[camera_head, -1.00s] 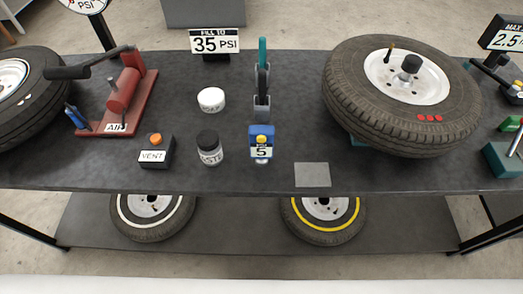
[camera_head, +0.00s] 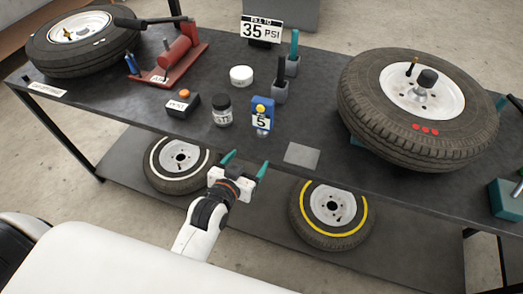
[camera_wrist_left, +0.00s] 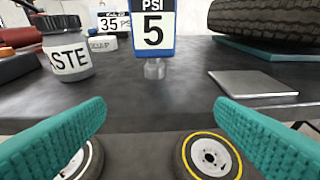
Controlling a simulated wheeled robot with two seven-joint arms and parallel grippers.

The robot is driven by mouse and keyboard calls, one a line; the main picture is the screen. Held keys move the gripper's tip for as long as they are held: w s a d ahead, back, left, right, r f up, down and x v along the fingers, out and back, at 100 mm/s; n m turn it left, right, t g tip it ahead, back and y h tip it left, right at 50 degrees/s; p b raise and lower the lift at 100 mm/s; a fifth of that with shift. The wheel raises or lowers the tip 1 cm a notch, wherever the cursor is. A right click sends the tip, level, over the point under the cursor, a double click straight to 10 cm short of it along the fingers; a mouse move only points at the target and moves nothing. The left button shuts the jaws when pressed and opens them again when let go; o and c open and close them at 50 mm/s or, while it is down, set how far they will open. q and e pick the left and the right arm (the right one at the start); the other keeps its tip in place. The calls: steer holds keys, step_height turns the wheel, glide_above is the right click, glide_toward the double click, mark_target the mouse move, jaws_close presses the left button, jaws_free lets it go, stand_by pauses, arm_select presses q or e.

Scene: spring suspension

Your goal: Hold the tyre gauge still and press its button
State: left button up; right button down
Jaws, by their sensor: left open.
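The tyre gauge (camera_head: 261,117) stands upright near the table's front edge. My left gripper (camera_head: 246,163) is open and empty, with teal fingers pointing at the table. It is in front of the table edge, short of the gauge and apart from it. My right gripper is not in view.
A dark-lidded paste jar (camera_head: 221,111) stands just left of the gauge, with a vent box (camera_head: 183,105) beyond it. A flat grey plate (camera_head: 301,155) lies to the right, then a large tyre (camera_head: 418,135). Tool holders (camera_head: 281,90) stand behind.

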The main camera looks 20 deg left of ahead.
mark_target(265, 109)
arm_select(q)
steer(key=w+r+t, duration=0.3)
steer(key=r+t, duration=0.1)
steer(key=r, duration=0.2)
steer(key=shift+n+y, duration=0.3)
steer(key=shift+n, duration=0.1)
steer(key=w, duration=0.6)
steer(key=w+p, duration=0.1)
steer(key=w, duration=0.4)
steer(key=shift+w+d, duration=0.2)
steer(key=shift+w, duration=0.15)
steer(key=c, duration=1.3)
stand_by(1.2)
